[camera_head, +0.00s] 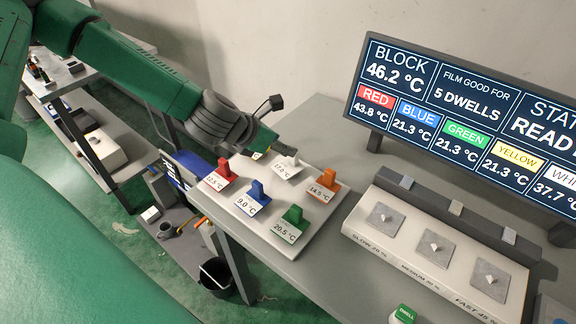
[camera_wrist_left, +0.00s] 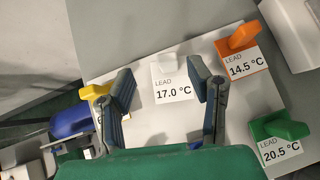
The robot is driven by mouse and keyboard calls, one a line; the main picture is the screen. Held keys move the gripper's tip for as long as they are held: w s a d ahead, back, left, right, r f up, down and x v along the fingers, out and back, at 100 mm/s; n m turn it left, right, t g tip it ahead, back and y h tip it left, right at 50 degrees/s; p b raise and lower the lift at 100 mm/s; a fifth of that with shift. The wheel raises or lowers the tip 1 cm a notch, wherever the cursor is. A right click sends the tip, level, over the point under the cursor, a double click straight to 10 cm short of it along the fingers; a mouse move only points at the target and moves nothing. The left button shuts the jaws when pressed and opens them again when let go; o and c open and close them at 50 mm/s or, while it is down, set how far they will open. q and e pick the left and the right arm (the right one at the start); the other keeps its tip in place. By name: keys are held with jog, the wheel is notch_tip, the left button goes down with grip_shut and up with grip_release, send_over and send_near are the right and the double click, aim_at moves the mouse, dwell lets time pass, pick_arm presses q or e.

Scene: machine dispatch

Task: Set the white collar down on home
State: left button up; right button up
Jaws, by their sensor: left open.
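The white collar (camera_head: 291,161) has a white upright handle and a label reading 17.0 °C. It stands at the back of a pale board (camera_head: 240,208) on the table. It also shows in the left wrist view (camera_wrist_left: 168,65). My left gripper (camera_head: 272,150) is just above the board's back edge. In the left wrist view its two fingers (camera_wrist_left: 160,72) are apart, one on each side of the white handle, and hold nothing. I cannot tell which spot is called home. My right gripper is out of view.
Red (camera_head: 222,171), blue (camera_head: 257,193), green (camera_head: 291,217) and orange (camera_head: 328,181) handled pieces stand close by on the board. A yellow one (camera_wrist_left: 95,91) shows at left in the wrist view. A station with three plates (camera_head: 435,245) and a display (camera_head: 470,110) are at right.

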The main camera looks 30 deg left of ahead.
aim_at(298, 155)
pick_arm(q)
jog(key=x, duration=0.2)
jog(key=shift+w+d+f, duration=0.2)
jog(key=shift+w+d, duration=0.1)
jog(key=shift+w+d+f, duration=0.2)
jog(key=shift+d+f, duration=0.1)
jog(key=shift+d, duration=0.3)
jog(key=w+f, duration=0.2)
jog(key=f, duration=0.1)
jog(key=shift+f, duration=0.3)
jog(key=shift+w+a+f, duration=0.15)
jog(key=shift+w+f, duration=0.05)
jog(key=shift+a, duration=0.25)
jog(key=shift+s+d+r, duration=0.1)
jog(key=shift+d, duration=0.15)
grip_shut()
jog(key=shift+d+r, duration=0.1)
jog(key=shift+d, duration=0.2)
